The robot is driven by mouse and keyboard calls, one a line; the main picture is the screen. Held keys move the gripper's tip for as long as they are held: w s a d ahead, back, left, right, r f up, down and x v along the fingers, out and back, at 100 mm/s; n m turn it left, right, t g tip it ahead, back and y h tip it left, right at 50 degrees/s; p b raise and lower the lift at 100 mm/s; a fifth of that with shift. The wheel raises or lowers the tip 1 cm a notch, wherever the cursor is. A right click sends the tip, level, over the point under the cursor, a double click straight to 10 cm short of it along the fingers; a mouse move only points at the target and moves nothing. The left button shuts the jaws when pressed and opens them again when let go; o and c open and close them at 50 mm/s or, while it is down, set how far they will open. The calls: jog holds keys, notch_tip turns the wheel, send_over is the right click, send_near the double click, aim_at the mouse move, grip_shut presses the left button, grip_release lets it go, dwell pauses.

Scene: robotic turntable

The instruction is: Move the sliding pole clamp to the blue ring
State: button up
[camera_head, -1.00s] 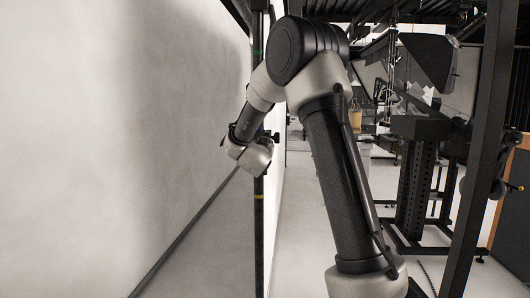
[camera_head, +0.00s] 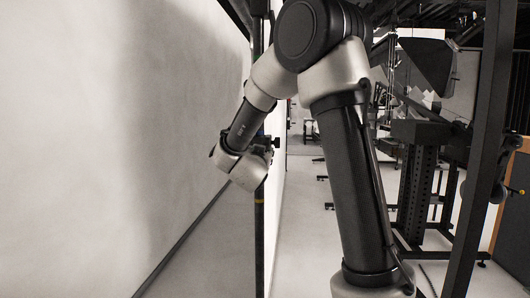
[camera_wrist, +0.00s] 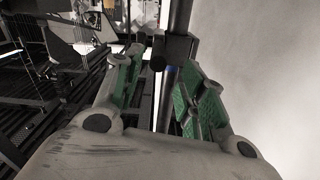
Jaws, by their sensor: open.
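The dark upright pole (camera_head: 259,235) stands beside the pale wall, and it runs between my fingers in the wrist view (camera_wrist: 181,14). The black sliding clamp (camera_wrist: 174,48) sits around the pole by my fingertips; its knob shows at the right of the pole in the head view (camera_head: 275,142). My gripper (camera_wrist: 160,66) is open, with green pads either side of the pole. I cannot tell whether a pad touches the clamp. A faint blue band, perhaps the blue ring (camera_wrist: 170,71), shows on the pole close to the clamp. My wrist hides part of the pole in the head view.
A yellow band (camera_head: 259,201) marks the pole lower down. The pale wall (camera_head: 110,130) is close on the left. Dark stands and frames (camera_head: 415,185) fill the right. Floor between pole and stands is mostly clear.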

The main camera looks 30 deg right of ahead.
jog(key=v, duration=0.3)
jog(key=shift+s+d, duration=0.1)
jog(key=shift+d, duration=0.05)
dwell(0.3)
